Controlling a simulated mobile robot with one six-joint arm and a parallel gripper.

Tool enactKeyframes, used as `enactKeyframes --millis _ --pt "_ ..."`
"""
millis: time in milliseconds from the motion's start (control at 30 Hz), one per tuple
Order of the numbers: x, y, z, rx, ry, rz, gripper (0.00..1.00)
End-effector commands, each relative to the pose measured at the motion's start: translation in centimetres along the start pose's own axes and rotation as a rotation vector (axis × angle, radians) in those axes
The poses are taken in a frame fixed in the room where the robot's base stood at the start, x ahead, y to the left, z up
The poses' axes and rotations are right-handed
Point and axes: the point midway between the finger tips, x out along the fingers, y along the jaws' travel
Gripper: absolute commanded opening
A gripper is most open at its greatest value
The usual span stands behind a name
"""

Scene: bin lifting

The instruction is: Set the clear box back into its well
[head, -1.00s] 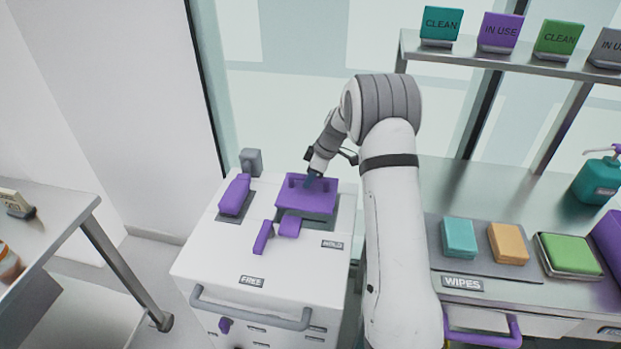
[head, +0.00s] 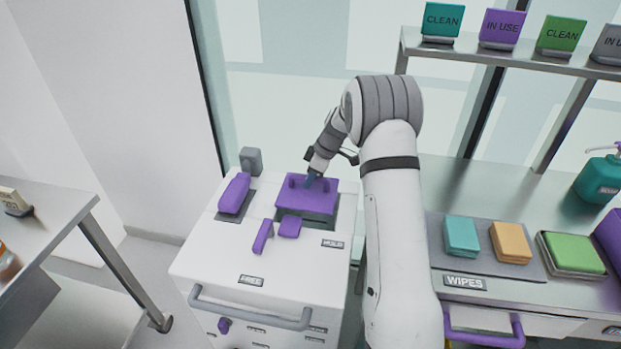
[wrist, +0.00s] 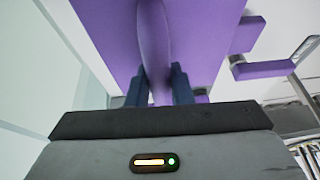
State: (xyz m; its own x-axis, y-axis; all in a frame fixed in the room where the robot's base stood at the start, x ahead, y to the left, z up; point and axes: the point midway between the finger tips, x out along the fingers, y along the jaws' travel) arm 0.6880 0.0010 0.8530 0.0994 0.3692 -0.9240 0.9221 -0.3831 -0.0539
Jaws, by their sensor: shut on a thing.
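A purple box or lid with a raised handle (head: 318,203) is at the back of the white cabinet top, over a dark recess (head: 322,220). Dark shows along its front edge; whether it touches the cabinet cannot be told. My gripper (head: 313,180) is at its handle. In the wrist view my gripper (wrist: 160,85) is shut on the purple handle (wrist: 153,40), one dark finger on each side. The purple surface (wrist: 205,35) fills much of that view. I see no box that looks clear.
On the white cabinet (head: 210,258) are a purple block (head: 234,193) on a dark pad and two smaller purple pieces (head: 262,236), (head: 289,228). A grey post (head: 251,161) stands behind. A steel counter with wipes packs (head: 461,236) is at right, a steel table (head: 40,230) at left.

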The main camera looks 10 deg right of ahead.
Motion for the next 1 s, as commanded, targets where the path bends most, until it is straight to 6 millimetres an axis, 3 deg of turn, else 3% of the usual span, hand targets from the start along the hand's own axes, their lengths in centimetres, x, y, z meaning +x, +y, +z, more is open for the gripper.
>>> enactKeyframes --millis 767,800,1000 --pt "0.09 0.01 0.04 0.000 0.001 0.001 0.00" --pt "0.10 0.01 0.04 0.000 0.001 0.001 0.23" --pt "0.14 -0.01 0.06 0.000 0.000 0.001 0.39"
